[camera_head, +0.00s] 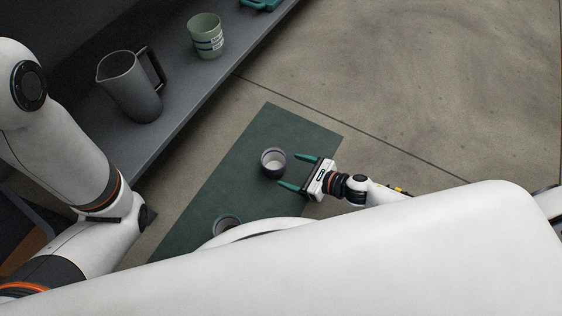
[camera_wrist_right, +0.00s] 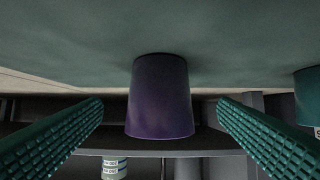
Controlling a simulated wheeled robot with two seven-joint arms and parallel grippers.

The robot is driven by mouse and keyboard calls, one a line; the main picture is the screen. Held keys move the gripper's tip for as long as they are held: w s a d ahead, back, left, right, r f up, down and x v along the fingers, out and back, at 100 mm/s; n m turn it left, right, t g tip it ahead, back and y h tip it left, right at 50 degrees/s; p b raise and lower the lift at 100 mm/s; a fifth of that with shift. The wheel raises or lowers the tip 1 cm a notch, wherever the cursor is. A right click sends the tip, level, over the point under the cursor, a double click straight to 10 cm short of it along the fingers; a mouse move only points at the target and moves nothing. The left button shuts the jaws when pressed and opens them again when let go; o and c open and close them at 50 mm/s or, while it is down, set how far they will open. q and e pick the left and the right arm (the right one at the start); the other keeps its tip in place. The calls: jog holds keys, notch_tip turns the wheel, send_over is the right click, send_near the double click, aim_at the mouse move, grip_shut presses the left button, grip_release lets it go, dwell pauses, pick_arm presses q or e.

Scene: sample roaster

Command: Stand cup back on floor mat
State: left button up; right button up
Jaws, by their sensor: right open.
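A small dark purple-grey cup (camera_head: 273,161) stands upright on the dark green floor mat (camera_head: 300,126), its pale inside showing from above. My right gripper (camera_head: 289,170) is open and low over the mat's right edge, its teal fingers pointing at the cup. In the right wrist view, which is upside down, the cup (camera_wrist_right: 160,97) is centred in the gap between the fingers, with its base against the mat (camera_wrist_right: 70,40). I see no finger touching it. My left arm shows at the left, but its gripper is not in view.
A second cup (camera_head: 227,224) on the mat is partly hidden by my body. A teal cup (camera_wrist_right: 309,95) is cut off in the wrist view. A grey shelf (camera_head: 185,95) holds a dark pitcher (camera_head: 132,88) and a pale green cup (camera_head: 206,36). Bare floor lies to the right.

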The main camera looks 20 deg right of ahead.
jog(key=p+v, duration=0.1)
jog(key=v, duration=0.3)
jog(key=shift+s+d+r, duration=0.15)
jog(key=shift+s+d, duration=0.1)
jog(key=shift+d, duration=0.05)
